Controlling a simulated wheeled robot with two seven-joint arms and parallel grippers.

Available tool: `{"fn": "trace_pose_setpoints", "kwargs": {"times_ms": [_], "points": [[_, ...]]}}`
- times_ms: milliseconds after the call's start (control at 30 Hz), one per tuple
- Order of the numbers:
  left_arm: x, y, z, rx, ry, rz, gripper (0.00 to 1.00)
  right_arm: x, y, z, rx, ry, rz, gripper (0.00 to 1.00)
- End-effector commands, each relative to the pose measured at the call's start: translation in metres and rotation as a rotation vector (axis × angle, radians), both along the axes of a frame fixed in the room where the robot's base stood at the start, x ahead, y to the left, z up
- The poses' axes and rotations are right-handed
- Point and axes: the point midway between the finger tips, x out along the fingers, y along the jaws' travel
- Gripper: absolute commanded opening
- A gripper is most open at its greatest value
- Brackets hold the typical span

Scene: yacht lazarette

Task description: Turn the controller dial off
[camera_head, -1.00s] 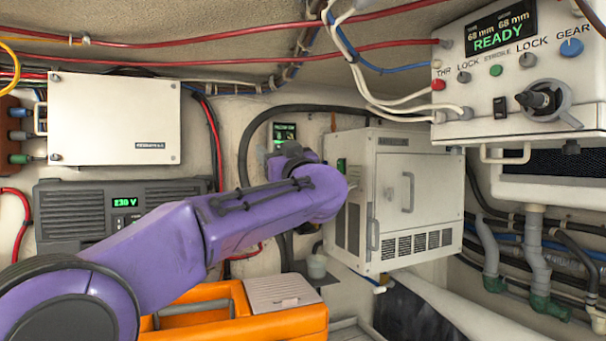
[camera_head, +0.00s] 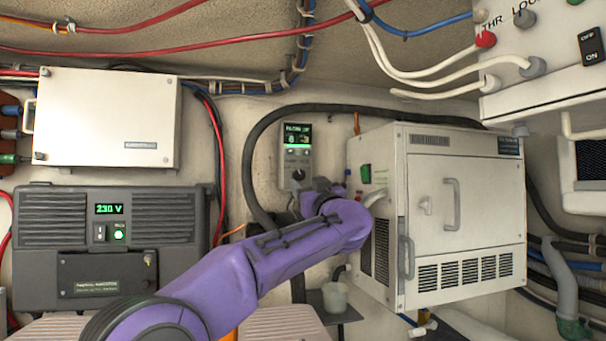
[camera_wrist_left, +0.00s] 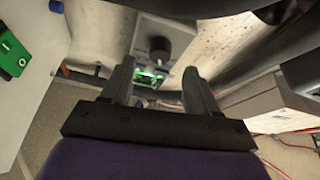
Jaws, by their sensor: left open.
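The controller (camera_head: 296,157) is a small grey box on the back wall with a green-lit display at its top. Its dark round dial (camera_head: 299,174) sits below the display. In the left wrist view the dial (camera_wrist_left: 160,49) shows as a black knob on the grey controller face (camera_wrist_left: 177,32), beyond the fingertips. My left gripper (camera_head: 306,191) is just below the dial in the head view, mostly hidden by my purple wrist. In the left wrist view my left gripper (camera_wrist_left: 159,68) has its two fingers apart with nothing between them. My right gripper is not in view.
A white cabinet (camera_head: 455,215) with handles stands just right of my left wrist. A black cable (camera_head: 247,150) loops around the controller. A dark 230 V unit (camera_head: 160,228) and a white box (camera_head: 105,118) are on the left. A small cup (camera_head: 335,296) sits below.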

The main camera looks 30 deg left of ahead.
Motion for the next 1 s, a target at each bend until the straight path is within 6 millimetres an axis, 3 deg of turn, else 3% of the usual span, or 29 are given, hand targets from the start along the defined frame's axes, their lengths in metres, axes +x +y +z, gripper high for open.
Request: {"fn": "trace_pose_setpoints", "kwargs": {"times_ms": [33, 200, 567, 733, 1000], "points": [[0.007, 0.008, 0.01, -0.003, 0.0, 0.001, 0.6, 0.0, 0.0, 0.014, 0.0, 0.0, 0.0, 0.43], [0.022, 0.028, 0.019, -0.002, -0.001, -0.001, 0.6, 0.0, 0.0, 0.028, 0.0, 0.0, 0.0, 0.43], [0.026, 0.036, 0.018, -0.001, -0.001, 0.0, 0.6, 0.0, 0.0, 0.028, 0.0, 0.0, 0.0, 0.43], [0.026, 0.036, 0.018, -0.001, -0.001, 0.0, 0.04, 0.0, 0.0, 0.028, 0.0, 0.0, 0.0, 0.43], [0.026, 0.035, 0.019, -0.011, -0.012, 0.001, 0.04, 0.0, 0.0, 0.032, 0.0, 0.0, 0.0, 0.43]]}}
